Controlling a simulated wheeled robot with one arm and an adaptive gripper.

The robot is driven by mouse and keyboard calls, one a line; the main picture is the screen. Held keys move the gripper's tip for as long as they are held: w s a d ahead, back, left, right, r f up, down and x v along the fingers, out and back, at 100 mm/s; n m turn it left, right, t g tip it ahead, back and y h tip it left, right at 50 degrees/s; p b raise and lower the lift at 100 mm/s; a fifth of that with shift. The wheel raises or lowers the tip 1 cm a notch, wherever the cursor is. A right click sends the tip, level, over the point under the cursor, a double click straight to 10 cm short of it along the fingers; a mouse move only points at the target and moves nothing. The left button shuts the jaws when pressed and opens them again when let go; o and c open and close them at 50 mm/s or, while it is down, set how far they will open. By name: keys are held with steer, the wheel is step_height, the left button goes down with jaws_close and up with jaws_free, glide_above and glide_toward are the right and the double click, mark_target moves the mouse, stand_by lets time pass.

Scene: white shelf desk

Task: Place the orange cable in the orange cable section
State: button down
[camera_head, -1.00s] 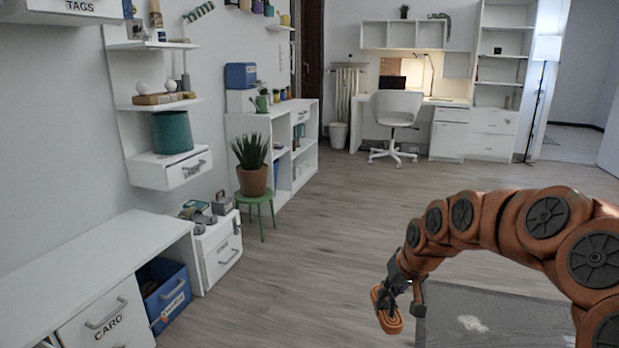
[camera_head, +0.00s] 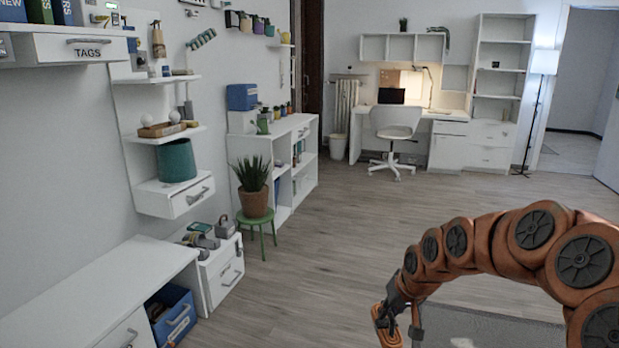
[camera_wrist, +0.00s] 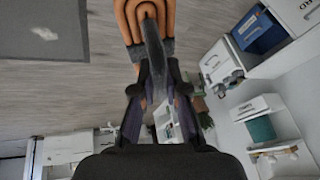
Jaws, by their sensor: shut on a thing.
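My gripper (camera_head: 400,310) is at the lower right of the head view, out over the floor. It is shut on the orange cable (camera_head: 385,328), a coiled orange bundle that hangs from the fingers. In the wrist view the orange cable (camera_wrist: 128,22) shows at the top, with a grey band (camera_wrist: 152,45) between the fingers of my gripper (camera_wrist: 155,75). No section marked for the orange cable can be read in the head view. A blue bin (camera_head: 176,318) stands under the white desk at the lower left; its label is too small to read.
A white desk (camera_head: 110,290) and a low white cabinet (camera_head: 222,275) line the left wall. A plant (camera_head: 254,195) stands on a green stool (camera_head: 262,222). A grey mat (camera_head: 480,328) lies below my arm. The middle floor is clear. A desk and chair (camera_head: 396,125) stand far back.

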step_height(320, 180, up, 15)
steer(key=s+p, duration=0.2)
steer(key=p, duration=1.8)
steer(key=shift+a, duration=0.2)
